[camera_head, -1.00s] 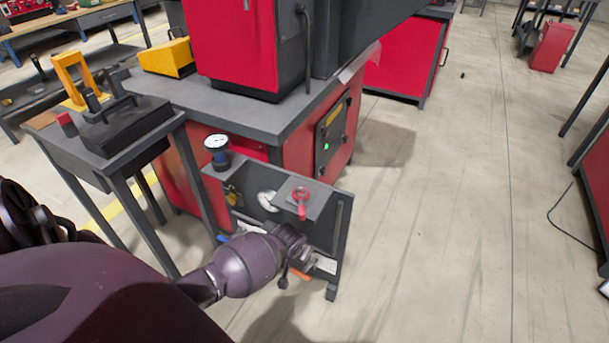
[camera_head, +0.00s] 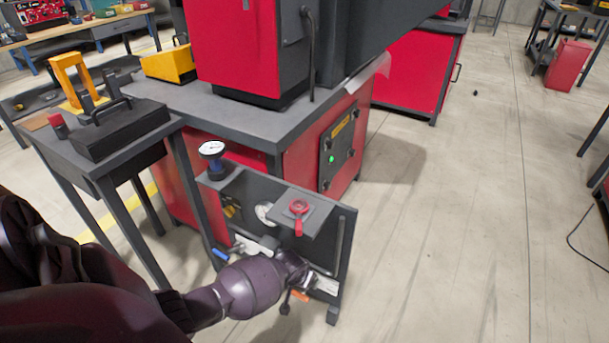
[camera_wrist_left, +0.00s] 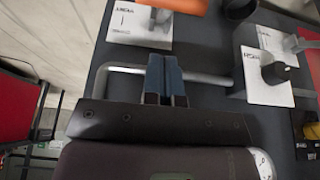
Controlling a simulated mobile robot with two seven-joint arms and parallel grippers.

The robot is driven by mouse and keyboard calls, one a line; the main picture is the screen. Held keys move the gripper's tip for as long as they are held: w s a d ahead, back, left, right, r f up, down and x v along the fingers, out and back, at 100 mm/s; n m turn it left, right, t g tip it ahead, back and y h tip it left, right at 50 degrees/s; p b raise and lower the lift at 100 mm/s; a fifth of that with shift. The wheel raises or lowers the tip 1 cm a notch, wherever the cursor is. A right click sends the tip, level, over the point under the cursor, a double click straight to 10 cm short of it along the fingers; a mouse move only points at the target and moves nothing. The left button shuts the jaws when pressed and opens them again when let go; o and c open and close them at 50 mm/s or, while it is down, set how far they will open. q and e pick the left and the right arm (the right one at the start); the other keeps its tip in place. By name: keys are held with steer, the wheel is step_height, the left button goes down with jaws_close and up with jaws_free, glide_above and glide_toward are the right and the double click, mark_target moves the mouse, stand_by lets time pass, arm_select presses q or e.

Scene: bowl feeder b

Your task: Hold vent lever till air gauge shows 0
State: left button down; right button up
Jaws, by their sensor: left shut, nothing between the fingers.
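My left gripper (camera_wrist_left: 166,75) is shut and empty in the left wrist view, its fingers in front of the dark panel by a grey rod (camera_wrist_left: 125,69). In the head view its arm covers the lower part of the panel (camera_head: 335,225). An orange lever (camera_head: 300,296) shows just below the gripper, and an orange handle (camera_wrist_left: 180,4) lies at the top of the wrist view, beyond the fingertips. I cannot read which lever is the vent. A white dial gauge (camera_head: 264,213) is on the panel, and another gauge (camera_head: 211,149) stands on its top left. Their readings are too small to tell.
A red valve handle (camera_head: 298,209) sits on a small grey shelf above the gripper. A blue lever (camera_head: 221,254) is left of it. White label plates (camera_wrist_left: 268,76) are on the panel.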

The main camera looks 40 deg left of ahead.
mark_target(302, 292)
arm_select(q)
steer(key=f, duration=0.2)
steer(key=f+b, duration=0.1)
steer(key=shift+s+f, duration=0.15)
steer(key=shift+s, duration=0.1)
steer(key=shift+s+d+f+b, duration=0.1)
steer(key=shift+s+f+b, duration=0.2)
steer(key=shift+f, duration=0.45)
arm_select(e)
steer(key=shift+w+a+r+n, duration=0.15)
steer(key=shift+w+n, duration=0.05)
steer(key=shift+w, duration=0.2)
steer(key=shift+w+a+r+n, duration=0.1)
steer(key=shift+w+a+n, duration=0.1)
steer(key=shift+w, duration=0.15)
steer(key=shift+s+d+f, duration=0.1)
